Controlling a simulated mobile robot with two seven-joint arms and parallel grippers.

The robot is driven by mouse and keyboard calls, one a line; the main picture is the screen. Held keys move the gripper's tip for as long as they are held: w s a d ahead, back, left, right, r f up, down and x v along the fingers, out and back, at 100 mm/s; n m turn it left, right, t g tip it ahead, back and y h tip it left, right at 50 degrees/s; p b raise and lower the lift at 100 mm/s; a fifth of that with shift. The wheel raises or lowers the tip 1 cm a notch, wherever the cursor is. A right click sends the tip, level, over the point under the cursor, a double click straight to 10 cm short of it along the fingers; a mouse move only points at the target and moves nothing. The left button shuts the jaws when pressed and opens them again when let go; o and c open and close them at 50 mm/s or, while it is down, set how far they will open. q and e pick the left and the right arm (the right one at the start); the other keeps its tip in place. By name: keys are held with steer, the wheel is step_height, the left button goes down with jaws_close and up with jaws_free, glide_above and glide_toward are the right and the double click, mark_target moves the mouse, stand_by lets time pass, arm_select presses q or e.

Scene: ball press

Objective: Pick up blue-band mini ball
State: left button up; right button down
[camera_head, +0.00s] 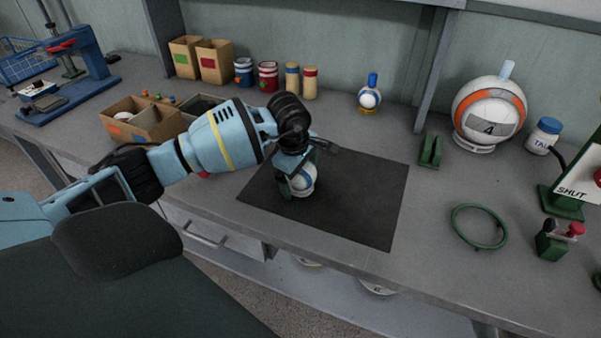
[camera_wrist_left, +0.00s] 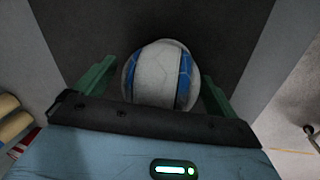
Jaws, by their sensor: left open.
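The blue-band mini ball (camera_head: 304,179) is white with blue bands and sits on the dark mat (camera_head: 365,205) on the bench. In the left wrist view the ball (camera_wrist_left: 158,75) lies between the two green fingers. My left gripper (camera_head: 297,185) is lowered over the ball from the left and is open, with a finger on either side. In the left wrist view narrow gaps show between the ball and the fingers of the left gripper (camera_wrist_left: 160,88). The wrist hides part of the ball in the head view. My right gripper is not in view.
Another small ball with a blue top (camera_head: 370,95) stands on a yellow base at the back. A large orange-band ball (camera_head: 489,110), a green block (camera_head: 430,151) and a green ring (camera_head: 479,227) are to the right. Open boxes (camera_head: 146,120) stand left. The mat's right part is clear.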

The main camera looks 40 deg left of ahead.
arm_select(q)
steer(key=shift+f, duration=0.2)
steer(key=c, duration=1)
steer(key=shift+r, duration=0.15)
steer(key=shift+w+r, duration=0.1)
steer(key=shift+r, duration=0.4)
step_height(320, 180, up, 2)
steer(key=shift+r, duration=0.25)
steer(key=s+a, duration=0.1)
steer(key=s, duration=0.3)
steer(key=s+a+b, duration=0.1)
steer(key=s, duration=0.4)
steer(key=s+a+r, duration=0.1)
steer(key=s+a, duration=0.1)
steer(key=s, duration=0.3)
steer(key=shift+b, duration=0.35)
steer(key=shift+s+a+r, duration=0.1)
steer(key=shift+s+a, duration=0.1)
steer(key=shift+s, duration=0.55)
